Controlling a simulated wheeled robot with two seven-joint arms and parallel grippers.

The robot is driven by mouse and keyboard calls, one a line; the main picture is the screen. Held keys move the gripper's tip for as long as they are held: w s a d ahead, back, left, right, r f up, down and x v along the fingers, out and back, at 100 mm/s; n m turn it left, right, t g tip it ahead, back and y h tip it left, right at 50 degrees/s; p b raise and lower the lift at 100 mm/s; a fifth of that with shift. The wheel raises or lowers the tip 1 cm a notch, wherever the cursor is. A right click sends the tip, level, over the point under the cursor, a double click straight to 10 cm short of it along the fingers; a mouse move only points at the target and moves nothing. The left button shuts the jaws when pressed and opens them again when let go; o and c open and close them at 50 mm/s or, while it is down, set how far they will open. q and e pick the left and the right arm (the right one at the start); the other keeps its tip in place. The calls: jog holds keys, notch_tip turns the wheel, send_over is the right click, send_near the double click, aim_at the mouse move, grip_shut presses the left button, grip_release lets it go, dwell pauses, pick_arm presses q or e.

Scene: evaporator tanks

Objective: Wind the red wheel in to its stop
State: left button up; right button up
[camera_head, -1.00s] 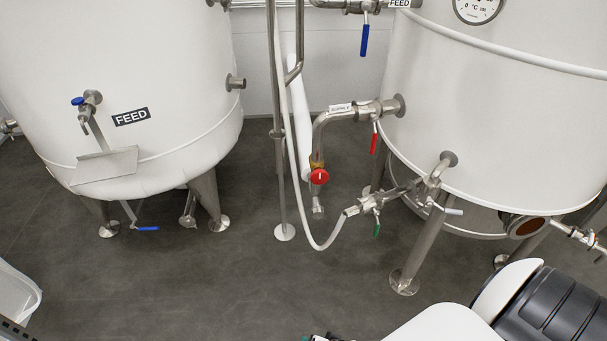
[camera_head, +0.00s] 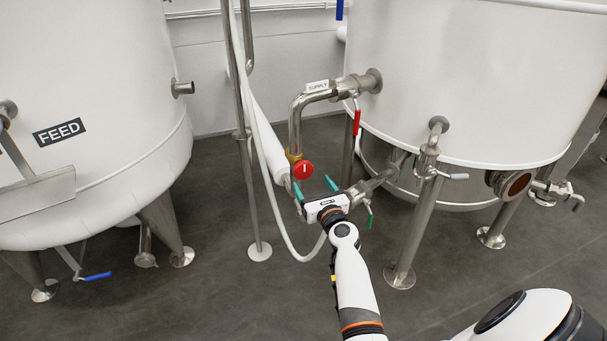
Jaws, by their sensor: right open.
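The red wheel (camera_head: 303,170) is a small round knob with a white mark, on a brass-coloured valve body on the pipe below the SUPPLY label (camera_head: 317,87). My right gripper (camera_head: 314,186) has its two teal-tipped fingers spread apart, with nothing between them. It is just below the wheel in the picture, with one fingertip to each side of the wheel's lower edge. I cannot tell whether the fingers touch the wheel. The gripper hides the lower end of the pipe. My left gripper is not in view.
A red lever (camera_head: 357,122) hangs to the right of the wheel, and a green lever (camera_head: 369,217) is near my right wrist. A white hose (camera_head: 262,190) and a steel post (camera_head: 247,170) stand left. White tanks flank both sides; the floor (camera_head: 220,300) in front is bare.

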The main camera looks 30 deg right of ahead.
aim_at(304, 173)
jog(key=b+x, duration=0.1)
jog(key=x, duration=0.4)
jog(key=shift+w+f, duration=0.1)
jog(key=shift+w, duration=0.15)
jog(key=shift+b+x, duration=0.55)
jog(key=shift+x, duration=0.4)
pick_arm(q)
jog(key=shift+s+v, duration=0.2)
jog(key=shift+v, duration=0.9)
pick_arm(e)
jog(key=shift+w, duration=0.35)
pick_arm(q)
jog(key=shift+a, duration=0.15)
pick_arm(e)
jog(key=shift+c, duration=0.3)
jog(key=c, duration=0.9)
